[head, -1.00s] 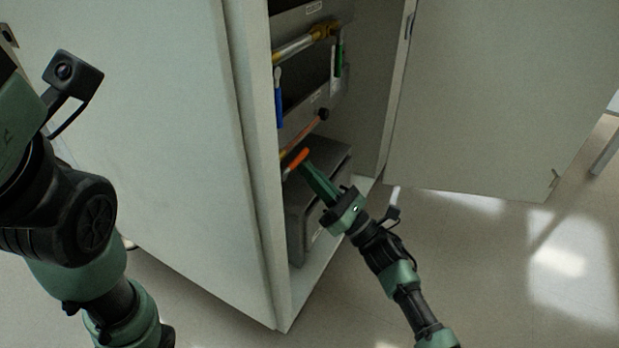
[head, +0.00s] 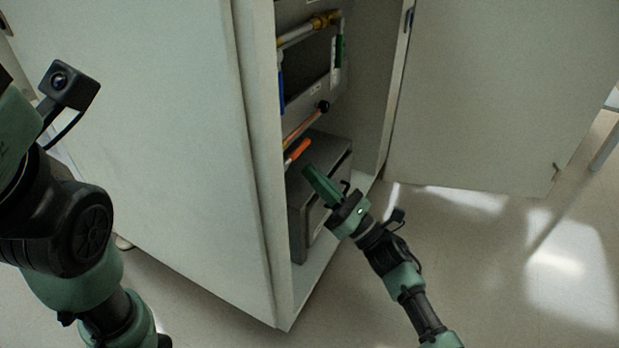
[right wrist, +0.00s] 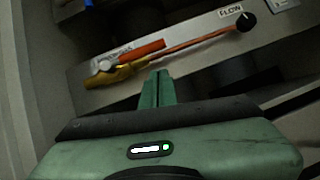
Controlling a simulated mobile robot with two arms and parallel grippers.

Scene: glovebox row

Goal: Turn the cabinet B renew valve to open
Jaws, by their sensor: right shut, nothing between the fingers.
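The valve with the orange lever (head: 298,150) sits low on the panel inside the open cabinet. In the right wrist view the orange lever (right wrist: 138,51) lies just above a brass valve body (right wrist: 116,75), roughly along its pipe. A label behind the lever is partly covered and I cannot read it fully. My right gripper (head: 308,172) is shut and empty, just below and right of the lever, with a small gap in the head view. Its fingers (right wrist: 157,80) point toward the panel below the lever. My left gripper is out of view; only my left arm shows.
A black knob (right wrist: 246,22) labelled FLOW is at the pipe's right end. A green lever (head: 339,52) and a blue lever (head: 281,76) hang higher up. A grey box (head: 326,165) stands on the cabinet floor. The cabinet door (head: 490,95) stands open at right.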

